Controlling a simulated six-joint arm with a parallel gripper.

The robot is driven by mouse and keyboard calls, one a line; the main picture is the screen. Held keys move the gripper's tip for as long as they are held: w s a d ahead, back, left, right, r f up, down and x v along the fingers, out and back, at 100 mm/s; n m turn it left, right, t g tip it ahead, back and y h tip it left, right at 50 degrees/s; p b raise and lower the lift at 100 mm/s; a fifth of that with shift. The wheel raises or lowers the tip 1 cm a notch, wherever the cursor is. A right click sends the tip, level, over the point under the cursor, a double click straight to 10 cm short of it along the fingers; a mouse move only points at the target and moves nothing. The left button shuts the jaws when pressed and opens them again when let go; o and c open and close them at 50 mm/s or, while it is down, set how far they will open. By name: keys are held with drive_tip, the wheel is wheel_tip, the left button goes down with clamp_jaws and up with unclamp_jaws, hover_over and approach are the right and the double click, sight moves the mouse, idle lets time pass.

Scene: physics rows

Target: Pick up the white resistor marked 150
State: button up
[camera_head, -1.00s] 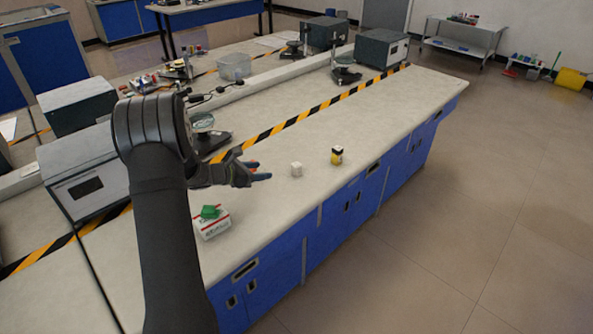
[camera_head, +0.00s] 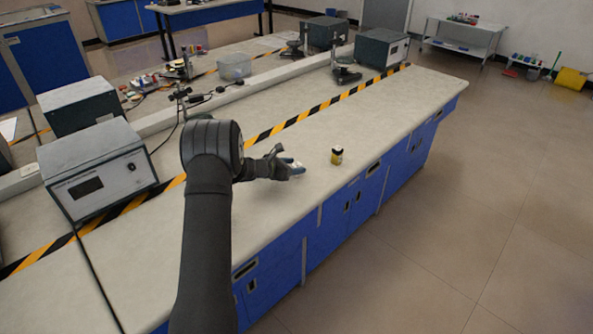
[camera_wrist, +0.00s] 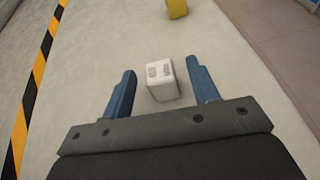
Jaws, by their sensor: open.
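The white resistor (camera_wrist: 163,80) is a small pale block with dark markings on its top, too blurred to read. In the wrist view it sits on the bench between the two blue fingertips of my gripper (camera_wrist: 161,72), with a small gap showing on each side. My gripper is open and holds nothing. In the head view my gripper (camera_head: 290,165) is low over the bench at the block's spot and hides most of it.
A yellow and black block (camera_head: 337,156) stands on the bench to the right; it also shows at the top of the wrist view (camera_wrist: 177,9). A grey instrument (camera_head: 98,170) stands at the left. Black-and-yellow tape (camera_head: 290,124) runs along the bench. The bench's front edge is nearby.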

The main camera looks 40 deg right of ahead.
drive_tip(key=shift+d+f, duration=0.25)
drive_tip(key=shift+d, duration=0.35)
drive_tip(key=c, duration=1.1)
drive_tip(key=shift+o, duration=0.2)
drive_tip(key=shift+r, duration=0.1)
